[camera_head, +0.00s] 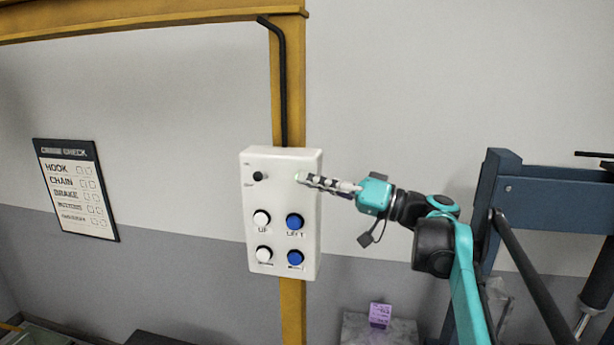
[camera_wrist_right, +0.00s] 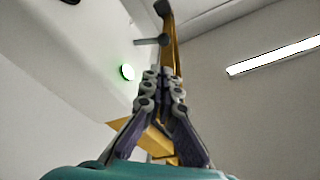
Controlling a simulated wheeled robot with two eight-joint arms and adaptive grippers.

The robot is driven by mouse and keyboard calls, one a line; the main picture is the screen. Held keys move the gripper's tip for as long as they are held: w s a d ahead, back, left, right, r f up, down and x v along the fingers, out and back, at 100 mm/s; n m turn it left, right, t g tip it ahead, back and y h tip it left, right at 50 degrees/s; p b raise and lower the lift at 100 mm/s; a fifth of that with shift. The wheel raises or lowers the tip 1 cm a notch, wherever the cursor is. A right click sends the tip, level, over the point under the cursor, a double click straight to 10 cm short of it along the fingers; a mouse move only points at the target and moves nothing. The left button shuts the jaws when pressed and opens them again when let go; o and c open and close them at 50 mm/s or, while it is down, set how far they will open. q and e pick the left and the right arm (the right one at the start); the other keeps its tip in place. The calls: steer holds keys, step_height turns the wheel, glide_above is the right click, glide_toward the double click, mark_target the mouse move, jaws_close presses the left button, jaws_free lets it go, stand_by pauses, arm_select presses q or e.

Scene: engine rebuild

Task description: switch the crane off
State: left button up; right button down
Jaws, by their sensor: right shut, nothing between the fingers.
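The white crane control box (camera_head: 280,197) hangs on the yellow post. It has a small black knob (camera_head: 258,176) at upper left, two white buttons on the left, and two blue buttons (camera_head: 295,221) on the right. My right gripper (camera_head: 304,178) is shut and empty, its tips in front of the box's upper right. In the wrist view, the gripper (camera_wrist_right: 163,78) points along the white box face (camera_wrist_right: 85,50), where a green lamp (camera_wrist_right: 127,72) is lit. Whether the tips touch the box I cannot tell. My left gripper is out of view.
A yellow crane post (camera_head: 293,312) rises behind the box, with a black cable (camera_head: 283,90) running down to it. A crane check sign (camera_head: 77,189) hangs at left. A blue-grey press frame (camera_head: 545,200) stands at right. A purple block (camera_head: 380,315) sits below on a grey surface.

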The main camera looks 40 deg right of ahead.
mark_target(262, 177)
steer(key=p+x, duration=0.1)
steer(key=x, duration=0.5)
steer(key=shift+w+a+r+p, duration=0.1)
steer(key=shift+a+p, duration=0.1)
steer(key=shift+p, duration=0.1)
steer(key=shift+w+a, duration=0.25)
steer(key=shift+w, duration=0.3)
steer(key=shift+s+a+f+n, duration=0.15)
steer(key=shift+f+n, duration=0.1)
steer(key=shift+n, duration=0.65)
steer(key=shift+s+a+f+n+y+b, duration=0.1)
steer(key=shift+f+n+y+b, duration=0.15)
steer(key=shift+n+b, duration=0.25)
steer(key=shift+a+f+n+y+b, duration=0.15)
steer(key=shift+n+y+b, duration=0.15)
steer(key=shift+n, duration=0.4)
steer(key=n, duration=0.1)
steer(key=f+n+b, duration=0.1)
steer(key=n, duration=0.1)
steer(key=shift+s+g+y, duration=0.1)
steer(key=shift+g+y, duration=0.2)
steer(key=shift+y, duration=0.05)
